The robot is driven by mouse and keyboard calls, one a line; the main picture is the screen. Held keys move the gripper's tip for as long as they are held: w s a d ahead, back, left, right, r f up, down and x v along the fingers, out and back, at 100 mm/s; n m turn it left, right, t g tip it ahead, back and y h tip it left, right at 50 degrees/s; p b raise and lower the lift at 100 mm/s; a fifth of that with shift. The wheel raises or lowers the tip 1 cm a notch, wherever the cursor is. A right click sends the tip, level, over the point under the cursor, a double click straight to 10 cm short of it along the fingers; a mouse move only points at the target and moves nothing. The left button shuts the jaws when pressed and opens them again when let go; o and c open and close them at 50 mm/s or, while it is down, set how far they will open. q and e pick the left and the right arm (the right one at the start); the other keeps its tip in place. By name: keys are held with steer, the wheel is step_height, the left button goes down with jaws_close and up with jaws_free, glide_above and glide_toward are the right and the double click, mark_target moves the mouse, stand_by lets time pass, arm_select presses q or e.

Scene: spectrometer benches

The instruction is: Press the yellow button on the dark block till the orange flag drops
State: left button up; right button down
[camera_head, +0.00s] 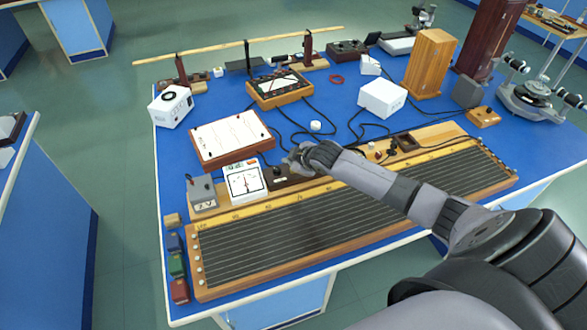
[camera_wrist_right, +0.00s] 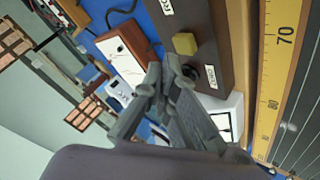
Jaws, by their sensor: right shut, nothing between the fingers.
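The dark block (camera_wrist_right: 212,20) is dark brown with white labels on its top, seen in the wrist view. In the head view the dark block (camera_head: 288,182) lies behind the long wired board, partly hidden by my right gripper (camera_head: 295,161). In the wrist view my right gripper (camera_wrist_right: 166,78) is shut and empty, its tips close beside the button in the picture. I cannot tell whether they touch it. I cannot make out the orange flag. My left gripper is not in view.
The long wired board (camera_head: 340,222) runs along the bench front. A white meter (camera_head: 245,182) and a grey box (camera_head: 201,194) stand left of the block. A white-topped board (camera_head: 230,138) lies behind them. Cables and a white box (camera_head: 382,98) are further back.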

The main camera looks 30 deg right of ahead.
steer(key=shift+f, duration=0.4)
steer(key=shift+f, duration=0.5)
stand_by(0.5)
steer(key=shift+r, duration=0.1)
steer(key=shift+r+p, duration=0.75)
steer(key=shift+r, duration=0.05)
steer(key=shift+r, duration=0.1)
step_height(320, 180, up, 5)
steer(key=p, duration=0.5)
stand_by(0.4)
